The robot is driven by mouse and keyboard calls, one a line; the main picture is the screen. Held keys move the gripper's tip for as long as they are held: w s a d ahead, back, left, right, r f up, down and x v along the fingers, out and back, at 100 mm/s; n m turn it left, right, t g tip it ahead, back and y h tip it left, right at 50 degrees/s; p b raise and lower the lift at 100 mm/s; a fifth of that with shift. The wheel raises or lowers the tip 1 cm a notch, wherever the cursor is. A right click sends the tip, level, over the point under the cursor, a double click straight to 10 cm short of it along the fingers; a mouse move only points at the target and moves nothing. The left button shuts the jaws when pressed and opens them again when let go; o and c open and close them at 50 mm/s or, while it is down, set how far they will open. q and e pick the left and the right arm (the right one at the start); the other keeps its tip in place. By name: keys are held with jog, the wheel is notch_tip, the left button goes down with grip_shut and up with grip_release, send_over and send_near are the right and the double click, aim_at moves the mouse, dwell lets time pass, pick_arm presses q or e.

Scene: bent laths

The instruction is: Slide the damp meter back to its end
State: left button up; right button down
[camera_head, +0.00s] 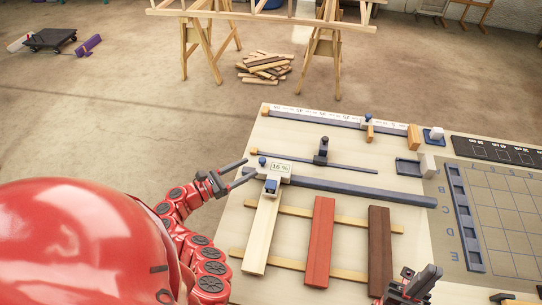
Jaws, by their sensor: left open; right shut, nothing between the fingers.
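The damp meter (281,169), a pale box with a "16 %" display and a blue block below it, sits near the left end of a long dark rail (360,190). It is over the top end of the pale lath (262,233). My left gripper (250,169) is open just left of the meter, its two dark fingers pointing at it; I cannot tell whether they touch. My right gripper (435,273) is shut and empty at the lower right, beside the dark brown lath (380,250), away from the meter.
A red lath (319,240) lies between the pale and brown ones, across two wooden strips (345,218). Behind the rail stand a thinner rail with a dark upright clamp (321,152) and a white scale (320,115). A gridded mat (505,215) lies right.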

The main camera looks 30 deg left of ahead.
aim_at(270, 161)
pick_arm(q)
jog(key=p+x, duration=0.1)
jog(key=x, duration=0.8)
jog(key=shift+w+d+p, duration=0.25)
jog(key=shift+p, duration=0.1)
grip_shut()
dwell(0.9)
